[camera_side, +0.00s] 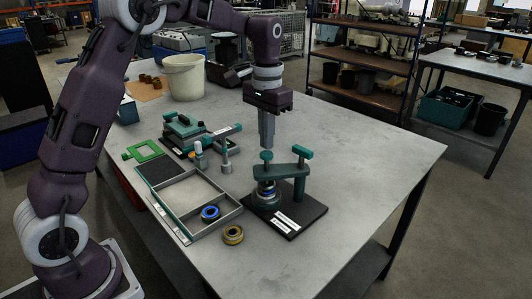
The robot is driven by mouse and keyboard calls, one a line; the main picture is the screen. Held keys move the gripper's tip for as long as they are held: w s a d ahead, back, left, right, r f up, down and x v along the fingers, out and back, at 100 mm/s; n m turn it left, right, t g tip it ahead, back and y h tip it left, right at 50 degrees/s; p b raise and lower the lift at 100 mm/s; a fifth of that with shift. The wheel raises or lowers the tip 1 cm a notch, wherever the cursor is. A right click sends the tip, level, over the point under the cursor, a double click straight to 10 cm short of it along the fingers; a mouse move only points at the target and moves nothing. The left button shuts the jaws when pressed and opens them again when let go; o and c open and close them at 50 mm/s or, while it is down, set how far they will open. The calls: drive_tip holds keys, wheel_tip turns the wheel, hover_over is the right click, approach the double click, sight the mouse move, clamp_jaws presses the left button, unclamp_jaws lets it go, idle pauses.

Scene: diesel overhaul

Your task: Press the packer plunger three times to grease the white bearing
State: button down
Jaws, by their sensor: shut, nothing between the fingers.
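The packer (290,172) is a green arm on a post, standing on a black base plate (298,222) with white labels. Its green plunger knob (266,156) sits at the left end of the arm. A stack with a pale, bluish part (266,189) is under the plunger; I cannot clearly make out the white bearing there. My gripper (266,145) is shut and empty, pointing straight down just above the plunger knob. I cannot tell whether the fingertips touch it.
A grey tray (178,229) lies left of the packer, with a blue-ringed bearing (210,213) at its right corner. A yellow-ringed bearing (232,235) lies on the table. Green tools (184,128) and a white bucket (184,77) stand behind. The table's right side is clear.

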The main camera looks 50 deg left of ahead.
sight(267, 153)
drive_tip(key=shift+f, duration=0.15)
idle(0.4)
drive_tip(key=shift+f, duration=1.4)
drive_tip(key=shift+r, duration=1.55)
drive_tip(key=shift+r, duration=0.1)
drive_tip(key=shift+r, duration=2.4)
